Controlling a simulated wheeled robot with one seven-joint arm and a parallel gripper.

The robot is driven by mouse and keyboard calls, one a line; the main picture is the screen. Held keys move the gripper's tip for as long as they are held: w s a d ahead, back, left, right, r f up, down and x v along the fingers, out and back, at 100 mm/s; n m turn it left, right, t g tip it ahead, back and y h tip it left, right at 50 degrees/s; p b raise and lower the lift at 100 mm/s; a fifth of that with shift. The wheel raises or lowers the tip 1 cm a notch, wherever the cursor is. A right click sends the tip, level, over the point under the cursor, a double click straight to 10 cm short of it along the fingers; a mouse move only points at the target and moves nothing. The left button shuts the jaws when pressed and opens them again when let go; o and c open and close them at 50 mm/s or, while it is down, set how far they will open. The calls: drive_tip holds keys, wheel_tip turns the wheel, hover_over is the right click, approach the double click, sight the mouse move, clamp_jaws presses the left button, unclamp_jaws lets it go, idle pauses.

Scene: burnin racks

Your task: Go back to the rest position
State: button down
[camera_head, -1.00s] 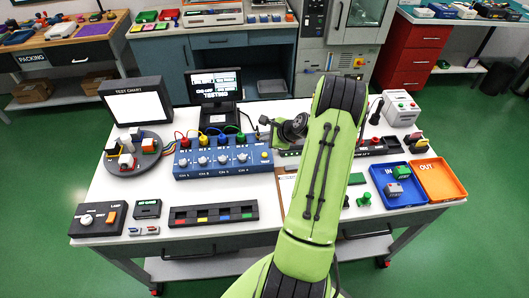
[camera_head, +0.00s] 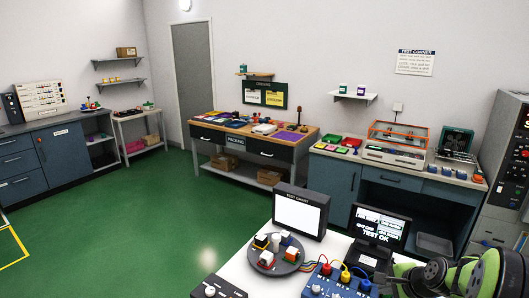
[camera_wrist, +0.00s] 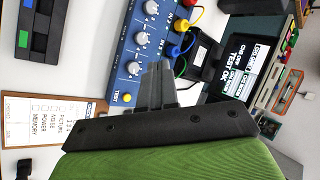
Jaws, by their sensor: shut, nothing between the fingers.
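My gripper (camera_wrist: 157,88) shows in the wrist view with its dark fingers together and nothing between them. It is above the white test bench, beside the blue channel box (camera_wrist: 150,40) with its knobs and coloured plugs. In the head view part of my green arm is at the bottom right corner, and the fingertips cannot be made out there. The blue box (camera_head: 335,284) is cut off by the bottom edge. The dark monitor (camera_head: 377,232) behind it reads TEST OK, and it also shows in the wrist view (camera_wrist: 245,62).
The white-screen test chart (camera_head: 299,212) and a round stand of small blocks (camera_head: 278,262) are on the bench. A clipboard sheet (camera_wrist: 40,119) lies near my gripper. The packing table (camera_head: 236,146) and back counter stand along the wall. Green floor is clear at left.

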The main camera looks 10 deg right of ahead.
drive_tip(key=s+a+r+n+g+h, duration=0.1)
drive_tip(key=s+a+r+n, duration=0.55)
drive_tip(key=a, duration=0.35)
drive_tip(key=s+a+r+n+g, duration=0.1)
drive_tip(key=s+a+r+n, duration=0.6)
drive_tip(key=a, duration=0.3)
drive_tip(key=s+a+n, duration=0.2)
drive_tip(key=s+n, duration=0.3)
drive_tip(key=s, duration=0.5)
drive_tip(key=shift+a+f, duration=0.25)
drive_tip(key=shift+f, duration=0.1)
idle(3.1)
